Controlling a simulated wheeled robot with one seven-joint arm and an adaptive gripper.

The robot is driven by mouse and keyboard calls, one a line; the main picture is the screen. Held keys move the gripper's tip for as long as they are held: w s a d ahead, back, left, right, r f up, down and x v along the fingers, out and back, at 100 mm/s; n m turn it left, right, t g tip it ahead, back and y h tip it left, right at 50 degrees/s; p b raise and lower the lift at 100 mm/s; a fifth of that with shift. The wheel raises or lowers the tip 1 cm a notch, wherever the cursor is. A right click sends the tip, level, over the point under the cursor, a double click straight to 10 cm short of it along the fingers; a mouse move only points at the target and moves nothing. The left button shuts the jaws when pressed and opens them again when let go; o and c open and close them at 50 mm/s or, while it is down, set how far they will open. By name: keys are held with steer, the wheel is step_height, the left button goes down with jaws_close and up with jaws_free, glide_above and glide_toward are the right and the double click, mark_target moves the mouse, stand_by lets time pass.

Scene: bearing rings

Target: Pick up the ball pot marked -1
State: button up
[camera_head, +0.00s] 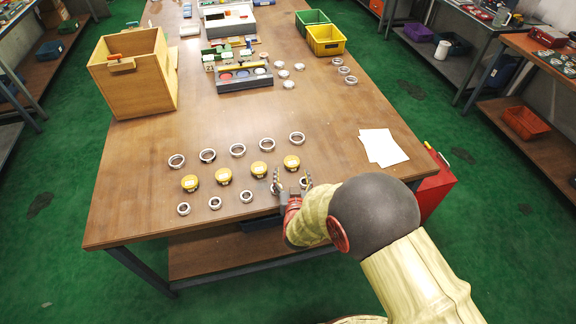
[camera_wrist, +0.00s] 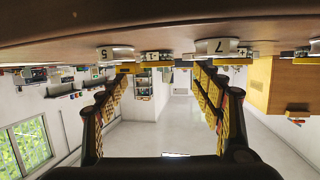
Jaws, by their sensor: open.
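Several yellow ball pots stand in a row on the near part of the wooden table: a left one (camera_head: 190,182), a second (camera_head: 223,176), a third (camera_head: 259,170) and a right one (camera_head: 291,163). Their marks are too small to read in the head view, so I cannot tell which is -1. My gripper (camera_head: 292,180) is open and empty, low over the near table edge, just in front of the right pot.
Metal rings stand in a row behind the pots (camera_head: 237,150) and in front of them (camera_head: 215,203), some close to my fingers. White papers (camera_head: 382,147) lie to the right. A wooden box (camera_head: 135,85), a grey tray (camera_head: 244,79) and a yellow bin (camera_head: 326,40) stand farther back.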

mark_target(292, 162)
steer(key=b+x, duration=0.1)
steer(key=x, duration=0.2)
steer(key=b+x, duration=0.1)
steer(key=x, duration=0.2)
steer(key=shift+w+d+r, duration=0.1)
steer(key=shift+w+d, duration=0.1)
steer(key=shift+c, duration=1)
steer(key=c, duration=1.1)
steer(key=shift+c, duration=0.2)
